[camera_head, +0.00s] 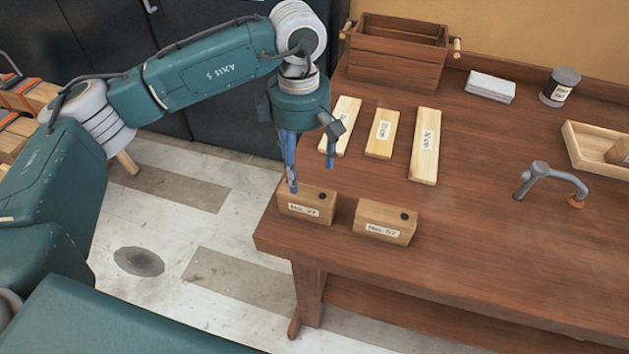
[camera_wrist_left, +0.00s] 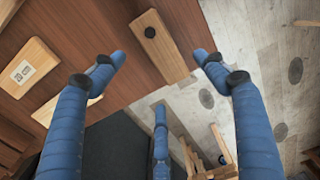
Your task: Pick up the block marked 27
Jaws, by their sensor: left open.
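The block marked 27 (camera_head: 306,206) is a small wooden block with a dark round spot on top, standing near the left front corner of the workbench. Its front label is small but appears to read 27. A similar block (camera_head: 384,222) with a different, hard-to-read number stands just to its right. My left gripper (camera_head: 311,176) is open, with its blue fingers pointing down just above and behind the 27 block. In the left wrist view a block with a dark spot (camera_wrist_left: 164,50), apparently the same one, shows between the spread fingertips (camera_wrist_left: 159,62). Nothing is held.
Several flat labelled boards (camera_head: 425,146) lie behind the blocks. A wooden crate (camera_head: 398,55), a white stack (camera_head: 490,87) and a tin (camera_head: 560,87) stand at the back. A grey clamp-like tool (camera_head: 548,177) and a shallow tray (camera_head: 592,148) are at right. The bench (camera_head: 470,250) front is clear.

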